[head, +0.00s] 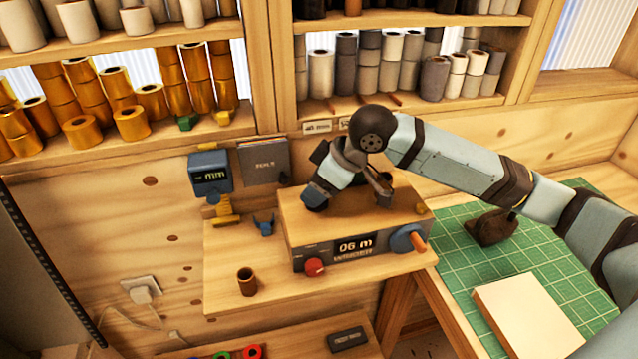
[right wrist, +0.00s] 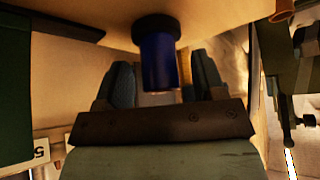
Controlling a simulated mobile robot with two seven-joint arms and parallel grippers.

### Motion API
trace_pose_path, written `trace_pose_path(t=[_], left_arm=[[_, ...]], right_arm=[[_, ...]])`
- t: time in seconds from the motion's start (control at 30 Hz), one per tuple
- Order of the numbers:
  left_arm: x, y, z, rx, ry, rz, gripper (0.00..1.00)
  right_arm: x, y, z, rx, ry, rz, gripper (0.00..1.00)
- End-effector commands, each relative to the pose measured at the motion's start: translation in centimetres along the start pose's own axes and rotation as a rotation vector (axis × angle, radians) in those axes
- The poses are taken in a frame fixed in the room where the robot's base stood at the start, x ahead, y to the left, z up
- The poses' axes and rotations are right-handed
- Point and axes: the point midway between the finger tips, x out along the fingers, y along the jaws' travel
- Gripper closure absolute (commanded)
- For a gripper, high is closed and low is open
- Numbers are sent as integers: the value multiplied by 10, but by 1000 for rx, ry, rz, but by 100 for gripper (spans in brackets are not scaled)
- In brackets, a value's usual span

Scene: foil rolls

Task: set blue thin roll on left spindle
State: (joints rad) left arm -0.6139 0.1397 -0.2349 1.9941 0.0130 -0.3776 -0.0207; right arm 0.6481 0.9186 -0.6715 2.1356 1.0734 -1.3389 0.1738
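My right gripper (head: 348,190) is over the top of the wooden winder box (head: 350,226) in the head view, its two fingers spread apart. In the right wrist view, a dark blue roll (right wrist: 160,62) with a black ring at its upper end is between the fingers of this gripper (right wrist: 163,85). Narrow gaps show on both sides of the roll, so the gripper looks open around it. The blue roll is hidden in the head view. I cannot make out a left spindle. My left gripper is out of view.
A brown roll (head: 247,282) stands on the wooden ledge left of the box. A blue hook (head: 265,223) is behind it. A crank with an orange handle (head: 418,242) sticks out at the box's right. A green cutting mat (head: 545,265) bears a pale block (head: 528,315).

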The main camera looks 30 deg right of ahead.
Motion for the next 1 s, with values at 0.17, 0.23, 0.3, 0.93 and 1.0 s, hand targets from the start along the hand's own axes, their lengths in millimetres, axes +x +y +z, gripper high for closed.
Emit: trace_pose_path(t=[0.17,0.23,0.3,0.93,1.0], left_arm=[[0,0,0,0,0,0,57],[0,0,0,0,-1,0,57],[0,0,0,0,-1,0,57],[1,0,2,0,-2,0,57],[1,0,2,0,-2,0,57]], right_arm=[[0,0,0,0,0,0,36],[0,0,0,0,0,0,36],[-2,0,0,0,0,0,36],[-119,1,0,-1,1,3,36],[-128,1,0,0,0,3,36]])
